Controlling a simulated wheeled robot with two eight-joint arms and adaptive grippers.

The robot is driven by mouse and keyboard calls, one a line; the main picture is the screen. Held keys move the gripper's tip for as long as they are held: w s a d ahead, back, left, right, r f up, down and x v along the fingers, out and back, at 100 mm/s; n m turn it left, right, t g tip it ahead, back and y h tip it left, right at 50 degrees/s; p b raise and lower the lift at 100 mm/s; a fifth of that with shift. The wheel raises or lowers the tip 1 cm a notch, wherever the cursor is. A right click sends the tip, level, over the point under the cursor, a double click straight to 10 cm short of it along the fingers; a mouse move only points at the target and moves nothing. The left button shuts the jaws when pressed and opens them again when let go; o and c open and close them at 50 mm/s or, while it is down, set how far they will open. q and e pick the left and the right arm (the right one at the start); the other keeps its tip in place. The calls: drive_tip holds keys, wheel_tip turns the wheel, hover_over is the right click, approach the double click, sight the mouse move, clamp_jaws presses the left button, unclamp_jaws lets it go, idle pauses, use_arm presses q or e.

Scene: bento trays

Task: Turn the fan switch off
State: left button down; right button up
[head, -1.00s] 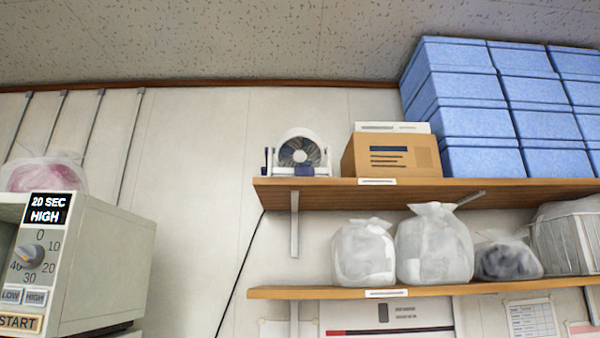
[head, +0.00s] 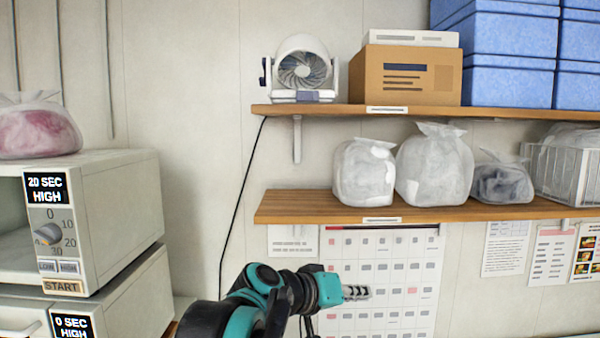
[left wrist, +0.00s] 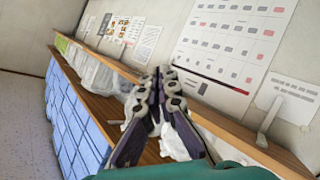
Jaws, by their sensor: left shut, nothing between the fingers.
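A small white fan (head: 303,70) with a grey round grille stands at the left end of the upper wooden shelf (head: 330,111). A dark part shows at its left side; I cannot make out the switch's setting. My left gripper (head: 362,292) is in the lower middle of the head view, below the lower shelf and well below the fan, in front of the wall calendar. In the left wrist view the left gripper (left wrist: 158,80) has its fingers together with nothing between them. The fan does not show in the left wrist view. My right gripper is not in view.
A cardboard box (head: 408,75) stands right of the fan, with blue boxes (head: 500,55) beyond. White bags (head: 434,165) sit on the lower shelf (head: 300,207). A microwave (head: 115,200) stands at the left. A black cord (head: 240,200) hangs from the fan's shelf.

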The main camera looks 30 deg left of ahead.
use_arm(q)
drive_tip(key=w+a+r+n+t+y+p, duration=0.1)
drive_tip(key=a+r+p, duration=0.4)
drive_tip(key=r, duration=0.8)
drive_tip(key=w+a+r+n+t+y+p, duration=0.1)
drive_tip(key=a+r+p, duration=0.4)
drive_tip(key=r, duration=0.8)
drive_tip(key=w+a+r+n+t+p, duration=0.3)
drive_tip(key=a+r+t+p, duration=0.1)
drive_tip(key=r, duration=0.9)
drive_tip(key=shift+w+a+r+y+p, duration=0.15)
drive_tip(key=shift+a+y+p, duration=0.25)
drive_tip(key=shift+a+p, duration=0.45)
drive_tip(key=p, duration=0.1)
approach(311, 95)
drive_tip(key=w+d, duration=0.2)
drive_tip(key=w, duration=0.1)
drive_tip(key=shift+w+a+p, duration=0.55)
drive_tip(key=shift+w+a, duration=0.05)
drive_tip(key=shift+w, duration=0.1)
drive_tip(key=shift+w+a+r, duration=0.1)
